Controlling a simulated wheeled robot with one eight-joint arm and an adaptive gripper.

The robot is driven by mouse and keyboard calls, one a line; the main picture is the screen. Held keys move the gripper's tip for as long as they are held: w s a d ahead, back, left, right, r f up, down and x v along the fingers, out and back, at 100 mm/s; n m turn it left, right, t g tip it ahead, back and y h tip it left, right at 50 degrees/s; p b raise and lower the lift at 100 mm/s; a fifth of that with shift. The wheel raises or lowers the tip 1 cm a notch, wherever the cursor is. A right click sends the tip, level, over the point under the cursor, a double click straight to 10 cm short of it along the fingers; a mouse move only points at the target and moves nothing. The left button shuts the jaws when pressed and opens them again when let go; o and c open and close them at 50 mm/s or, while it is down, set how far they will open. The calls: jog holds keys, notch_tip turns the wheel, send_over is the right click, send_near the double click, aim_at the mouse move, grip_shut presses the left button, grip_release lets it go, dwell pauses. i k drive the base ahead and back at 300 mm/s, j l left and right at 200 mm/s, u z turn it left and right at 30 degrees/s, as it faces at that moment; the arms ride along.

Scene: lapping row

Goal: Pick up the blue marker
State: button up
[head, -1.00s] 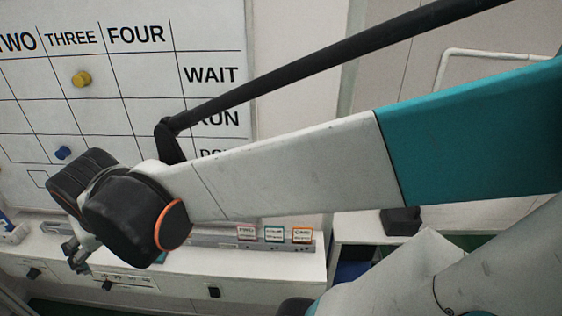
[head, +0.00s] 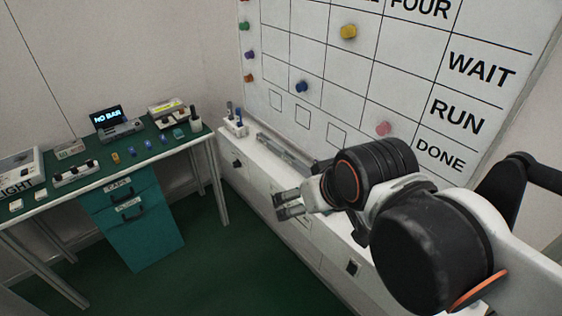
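A small white holder (head: 236,130) stands at the far left end of the white cabinet, below the wall board. Slim upright markers stand in it. One looks blue (head: 239,114) and another beside it looks dark; they are too small to tell apart surely. My gripper (head: 287,205) is in front of the cabinet, to the right of and nearer than the holder. Its two fingers point left with a gap between them, and I see nothing held.
The white wall board (head: 340,85) carries round magnets, including a blue one (head: 302,87). A grey rail (head: 283,152) lies along the cabinet top (head: 262,165). A green-topped bench (head: 130,172) with instruments and small blocks stands left. Green floor (head: 215,260) lies open between.

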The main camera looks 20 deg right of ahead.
aim_at(238, 110)
jog(key=i+l+u, duration=0.15)
jog(key=l, duration=0.25)
jog(key=i+j, duration=0.25)
jog(key=i, duration=0.2)
jog(key=i+j+z, duration=0.1)
jog(key=i+j, duration=0.15)
jog(key=i, duration=0.2)
jog(key=i+j, duration=0.25)
jog(key=i, duration=0.2)
jog(key=i+j, duration=0.3)
jog(key=i, duration=0.15)
jog(key=l+z, duration=0.05)
